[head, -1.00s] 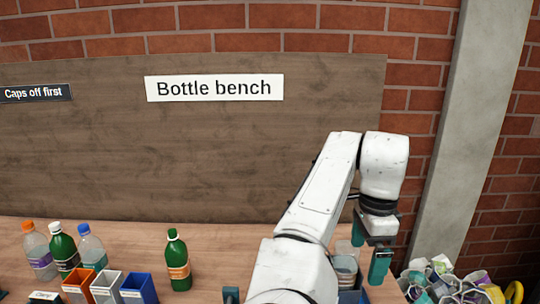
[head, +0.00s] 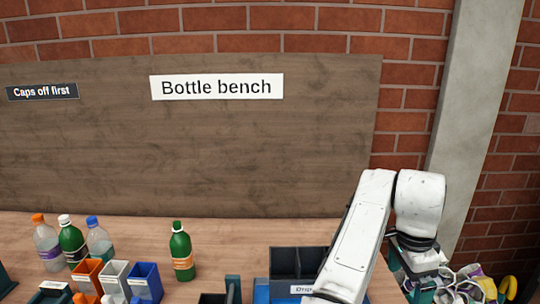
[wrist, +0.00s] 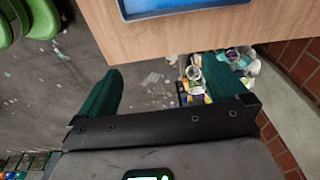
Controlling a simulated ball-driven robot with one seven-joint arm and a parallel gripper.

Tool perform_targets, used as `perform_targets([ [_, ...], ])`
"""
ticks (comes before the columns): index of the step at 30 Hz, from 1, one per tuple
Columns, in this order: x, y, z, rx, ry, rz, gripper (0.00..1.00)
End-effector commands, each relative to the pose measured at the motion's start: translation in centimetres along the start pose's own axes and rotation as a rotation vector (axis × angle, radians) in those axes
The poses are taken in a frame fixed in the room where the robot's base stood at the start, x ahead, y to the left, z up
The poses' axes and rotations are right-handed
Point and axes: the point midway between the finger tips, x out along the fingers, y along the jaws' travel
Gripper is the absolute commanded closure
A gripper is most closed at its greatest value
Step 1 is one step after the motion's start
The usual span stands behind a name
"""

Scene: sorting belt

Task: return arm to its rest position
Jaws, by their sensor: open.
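My white arm reaches up on the right of the head view and bends down to my gripper (head: 418,284), past the right end of the bench, over the heap of crumpled waste. In the wrist view my gripper (wrist: 163,88) shows two teal fingers spread wide with nothing between them. Below it are the dark littered floor (wrist: 150,75) and the bench edge (wrist: 190,35). The lower fingertips are partly cut off or hard to make out in the head view.
A dark compartment bin (head: 298,260) with a partly hidden label stands left of my arm. Green bottle (head: 181,252), several other bottles and small orange, white and blue bins (head: 145,282) stand further left. The waste heap (head: 468,286) lies right, also in the wrist view (wrist: 215,72).

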Motion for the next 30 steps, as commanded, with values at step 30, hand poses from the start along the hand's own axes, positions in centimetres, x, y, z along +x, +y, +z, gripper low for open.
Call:
perform_targets([
  [30, 19.3, 22.9, -7.0, -0.996, 0.257, -0.002, 0.0],
])
